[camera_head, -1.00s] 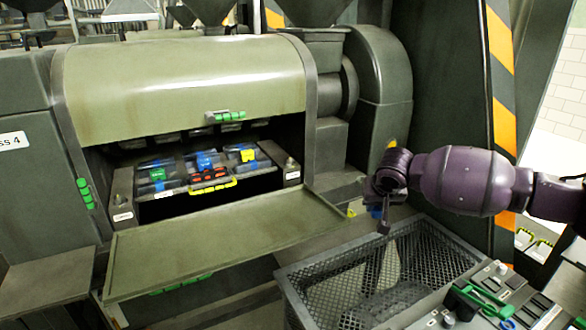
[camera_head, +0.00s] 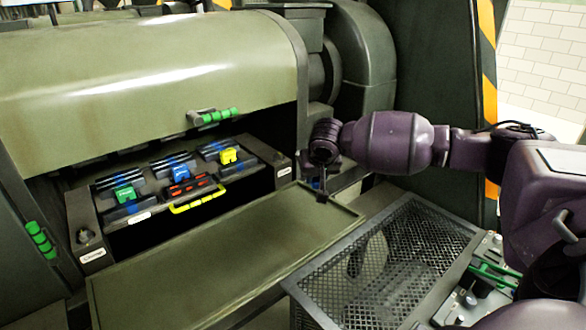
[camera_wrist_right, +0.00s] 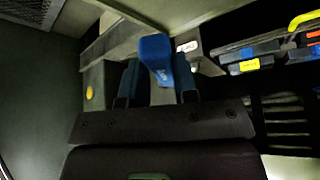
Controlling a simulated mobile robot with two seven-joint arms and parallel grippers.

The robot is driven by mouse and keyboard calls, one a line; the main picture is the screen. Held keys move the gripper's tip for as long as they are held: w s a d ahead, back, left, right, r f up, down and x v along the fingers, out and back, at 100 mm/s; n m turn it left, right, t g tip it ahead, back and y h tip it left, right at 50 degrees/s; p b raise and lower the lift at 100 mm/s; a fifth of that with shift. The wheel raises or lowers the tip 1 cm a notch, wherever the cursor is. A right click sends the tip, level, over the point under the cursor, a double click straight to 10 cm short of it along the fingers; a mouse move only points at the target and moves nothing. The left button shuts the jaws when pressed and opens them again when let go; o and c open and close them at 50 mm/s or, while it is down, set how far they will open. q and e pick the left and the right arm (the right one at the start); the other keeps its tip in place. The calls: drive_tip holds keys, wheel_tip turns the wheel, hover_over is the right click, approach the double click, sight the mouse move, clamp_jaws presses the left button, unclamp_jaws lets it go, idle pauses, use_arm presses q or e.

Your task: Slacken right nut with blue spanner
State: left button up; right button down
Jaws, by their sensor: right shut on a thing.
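My right gripper (camera_head: 324,178) hangs above the right end of the lowered flap. In the right wrist view it is shut on the blue spanner (camera_wrist_right: 157,55), whose blue part shows between the fingers. In the head view the spanner's dark end (camera_head: 322,196) points down over the flap. The right nut (camera_head: 279,158) sits on the grey block at the right end of the machine's opening, left of the gripper and apart from it. The left nut (camera_head: 84,236) is on the opposite block. My left gripper is not in view.
The lowered flap (camera_head: 215,260) juts out before the opening. A mesh basket (camera_head: 400,215) stands right of it. Blocks with green, blue and yellow clips (camera_head: 228,156) and a yellow handle (camera_head: 197,201) fill the opening. A green-handled tool (camera_head: 495,272) lies at the lower right.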

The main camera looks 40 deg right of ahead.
drive_tip(key=shift+w+a, duration=0.2)
drive_tip(key=shift+w, duration=0.35)
drive_tip(key=w+f, duration=0.2)
drive_tip(key=w, duration=0.9)
drive_tip(key=shift+w+a+f, duration=0.3)
drive_tip(key=shift+a+f, duration=0.1)
idle(0.5)
drive_tip(key=shift+s+a, duration=0.1)
idle(0.9)
drive_tip(key=shift+f, duration=1.3)
idle(1.5)
idle(0.3)
